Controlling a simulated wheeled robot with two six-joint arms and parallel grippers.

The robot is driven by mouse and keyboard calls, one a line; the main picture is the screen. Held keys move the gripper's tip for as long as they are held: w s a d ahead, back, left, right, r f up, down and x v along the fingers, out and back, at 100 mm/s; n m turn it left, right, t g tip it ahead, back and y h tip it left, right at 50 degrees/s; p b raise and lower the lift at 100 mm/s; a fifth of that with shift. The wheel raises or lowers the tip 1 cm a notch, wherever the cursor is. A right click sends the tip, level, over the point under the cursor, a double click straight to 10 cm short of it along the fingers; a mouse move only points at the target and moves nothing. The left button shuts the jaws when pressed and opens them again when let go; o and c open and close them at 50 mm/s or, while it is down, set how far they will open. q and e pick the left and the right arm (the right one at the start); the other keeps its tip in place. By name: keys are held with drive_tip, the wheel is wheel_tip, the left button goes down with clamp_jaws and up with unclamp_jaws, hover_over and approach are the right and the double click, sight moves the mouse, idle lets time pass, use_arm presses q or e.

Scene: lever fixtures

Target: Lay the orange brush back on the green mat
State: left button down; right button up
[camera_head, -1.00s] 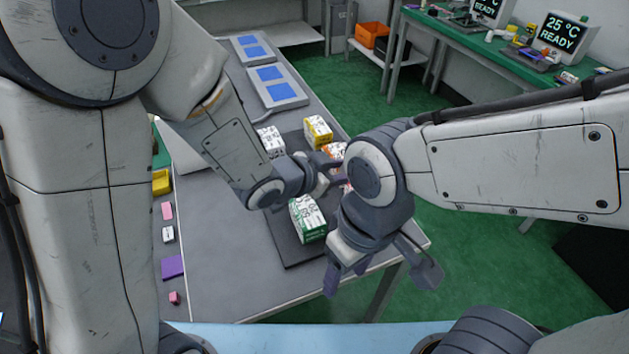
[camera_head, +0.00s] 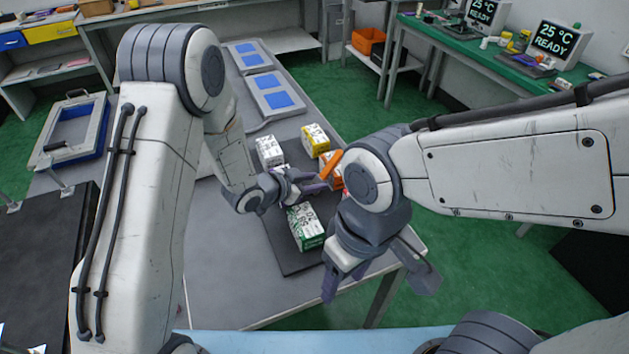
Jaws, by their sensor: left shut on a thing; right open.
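A slim orange bar (camera_head: 330,163), which looks like the orange brush, stands tilted at the fingertips of my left gripper (camera_head: 318,185). My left gripper is shut on it, above the dark mat on the grey table. The brush's bristles cannot be made out. My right gripper (camera_head: 378,284) is open and empty, fingers pointing down near the table's front right corner. I cannot make out a green mat on this table.
A dark grey mat (camera_head: 290,256) bears a green-and-white box (camera_head: 305,228), a white box (camera_head: 270,150), a yellow box (camera_head: 316,139) and a partly hidden red-orange box. Two trays with blue pads (camera_head: 275,98) lie behind. A green-topped bench (camera_head: 460,48) stands back right.

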use_arm(q)
drive_tip(key=shift+f, duration=0.1)
drive_tip(key=c, duration=0.5)
unclamp_jaws()
drive_tip(key=shift+c, duration=0.2)
